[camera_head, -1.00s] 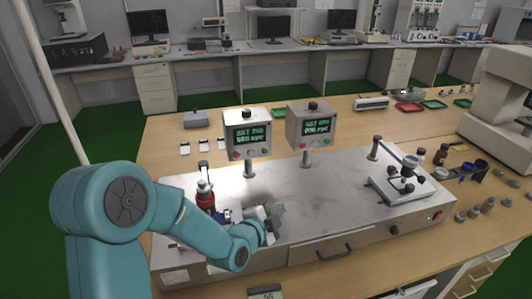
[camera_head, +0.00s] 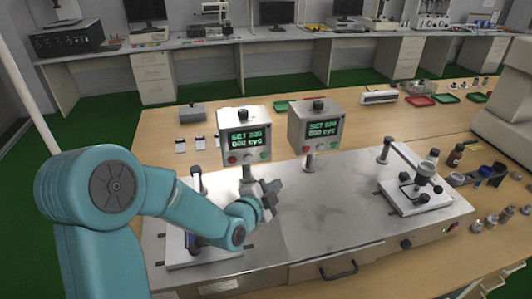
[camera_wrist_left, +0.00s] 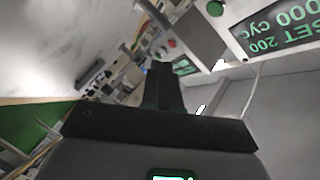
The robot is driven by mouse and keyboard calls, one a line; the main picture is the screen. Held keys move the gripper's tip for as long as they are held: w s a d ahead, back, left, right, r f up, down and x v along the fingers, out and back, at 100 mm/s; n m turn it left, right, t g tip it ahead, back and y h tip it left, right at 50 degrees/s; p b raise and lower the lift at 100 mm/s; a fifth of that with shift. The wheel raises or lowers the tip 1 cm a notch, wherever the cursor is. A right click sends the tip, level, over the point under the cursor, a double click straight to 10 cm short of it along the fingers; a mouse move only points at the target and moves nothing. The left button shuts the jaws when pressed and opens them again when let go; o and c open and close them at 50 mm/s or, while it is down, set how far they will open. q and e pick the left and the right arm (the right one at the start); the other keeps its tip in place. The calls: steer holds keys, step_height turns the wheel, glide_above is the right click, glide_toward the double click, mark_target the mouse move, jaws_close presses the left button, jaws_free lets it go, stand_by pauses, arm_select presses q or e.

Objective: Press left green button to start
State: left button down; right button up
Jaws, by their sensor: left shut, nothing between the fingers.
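The left control box (camera_head: 244,136) stands on a post, its lit screen reading SET 200, 000 cyc. Its green button (camera_head: 265,155) is at the lower right of the face, its red button (camera_head: 232,160) at the lower left. My left gripper (camera_head: 275,188) is shut and empty, below the box face and near its post, apart from the button. In the left wrist view the shut fingers (camera_wrist_left: 162,75) point up the picture, with the box's green button (camera_wrist_left: 215,8) upside down at upper right. My right gripper is not in view.
A second control box (camera_head: 315,128) stands to the right on its own post. Both rise from a metal bench plate (camera_head: 330,215). A test rig (camera_head: 415,195) is at the right, another (camera_head: 195,245) partly behind my left arm. The plate's middle is clear.

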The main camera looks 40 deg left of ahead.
mark_target(264, 156)
arm_select(q)
steer(key=shift+a, duration=0.2)
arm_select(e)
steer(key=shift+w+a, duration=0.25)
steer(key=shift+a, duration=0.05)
arm_select(q)
steer(key=shift+d+r, duration=0.1)
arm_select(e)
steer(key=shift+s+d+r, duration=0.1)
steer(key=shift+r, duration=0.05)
arm_select(q)
steer(key=w+a+p, duration=0.1)
steer(key=w+a, duration=0.4)
steer(key=a, duration=0.1)
steer(key=shift+w+a+p, duration=0.3)
steer(key=shift+a+p, duration=0.05)
steer(key=shift+p, duration=0.05)
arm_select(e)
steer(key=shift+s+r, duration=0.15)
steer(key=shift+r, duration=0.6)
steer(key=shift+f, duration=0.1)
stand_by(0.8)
